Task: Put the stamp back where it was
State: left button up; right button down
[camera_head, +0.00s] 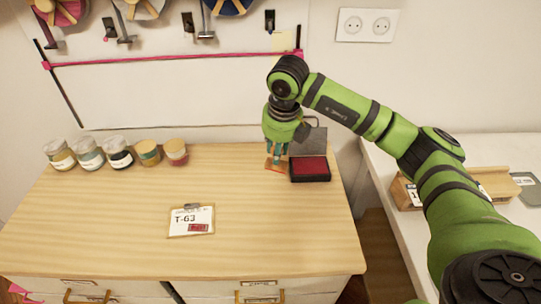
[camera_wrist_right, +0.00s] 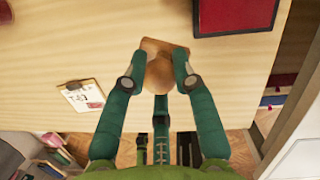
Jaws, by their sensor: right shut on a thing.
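The stamp (camera_wrist_right: 160,68) has a rounded wooden handle and a flat wooden base. My right gripper (camera_wrist_right: 158,70) is shut on its handle. In the head view my right gripper (camera_head: 277,152) points down at the back right of the wooden table, and the stamp base (camera_head: 277,165) shows under the fingers, just left of the ink pad. I cannot tell whether the base touches the table. The red ink pad (camera_head: 309,168) lies in a black case with its lid open. A clipboard (camera_head: 191,220) marked T-63 bears a red stamp mark. My left gripper is not in view.
Several jars (camera_head: 118,156) stand in a row at the back left of the wooden table (camera_head: 110,230). A white table (camera_head: 390,240) to the right holds a wooden block (camera_head: 405,193). The table's middle and front are mostly clear around the clipboard.

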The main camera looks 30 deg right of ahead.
jog(key=w+f, duration=0.1)
jog(key=f, duration=0.1)
jog(key=w+f+p, duration=0.2)
jog(key=f, duration=0.1)
jog(key=shift+w+f, duration=0.1)
jog(key=shift+f, duration=0.4)
jog(key=shift+f, duration=0.25)
jog(key=c, duration=1)
grip_release()
jog(key=shift+r, duration=0.1)
